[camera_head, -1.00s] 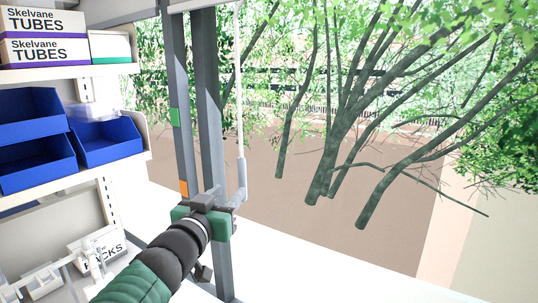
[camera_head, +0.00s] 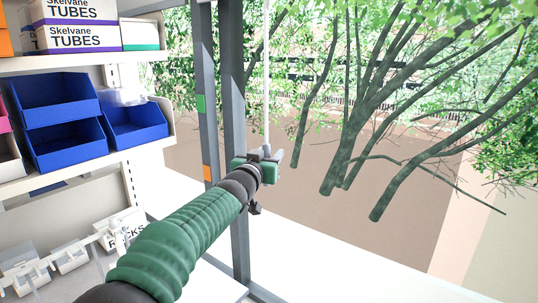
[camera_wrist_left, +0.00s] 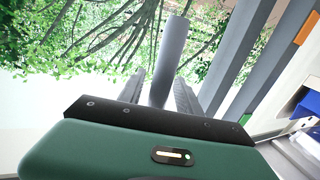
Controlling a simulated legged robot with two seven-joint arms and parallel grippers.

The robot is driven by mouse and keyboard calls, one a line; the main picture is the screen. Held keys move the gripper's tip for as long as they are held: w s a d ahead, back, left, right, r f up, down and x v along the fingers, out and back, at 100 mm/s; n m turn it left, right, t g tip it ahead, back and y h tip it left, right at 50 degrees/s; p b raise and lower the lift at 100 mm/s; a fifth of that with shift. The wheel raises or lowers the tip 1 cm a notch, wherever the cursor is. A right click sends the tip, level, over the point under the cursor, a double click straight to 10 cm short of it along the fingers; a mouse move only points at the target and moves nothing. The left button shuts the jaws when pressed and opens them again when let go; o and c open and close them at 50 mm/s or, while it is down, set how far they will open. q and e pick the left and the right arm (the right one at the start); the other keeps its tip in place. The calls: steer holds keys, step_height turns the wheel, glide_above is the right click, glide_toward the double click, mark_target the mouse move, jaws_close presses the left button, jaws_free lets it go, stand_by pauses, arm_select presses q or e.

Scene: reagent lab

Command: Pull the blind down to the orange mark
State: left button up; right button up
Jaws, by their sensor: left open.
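The white pull cord (camera_head: 266,75) of the blind hangs down in front of the window, and its lower end is hidden by my left gripper (camera_head: 270,156). In the left wrist view its grey handle (camera_wrist_left: 171,55) stands between the two fingers of my left gripper (camera_wrist_left: 164,92), which are open around it. I cannot tell if a finger touches it. The orange mark (camera_head: 207,173) is on the window post, left of and slightly lower than my gripper; it also shows in the left wrist view (camera_wrist_left: 307,27). The blind's cloth is not in view. My right gripper is not in view.
A green mark (camera_head: 201,103) is higher on the same grey post (camera_head: 208,135). Shelves with blue bins (camera_head: 136,122) and labelled boxes (camera_head: 80,38) stand at the left. White racks (camera_head: 70,255) are at lower left. The space before the window is open.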

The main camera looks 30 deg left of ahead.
arm_select(q)
steer(key=shift+w+f, duration=0.2)
steer(key=shift+w, duration=0.1)
steer(key=c, duration=0.5)
jaws_close()
stand_by(0.5)
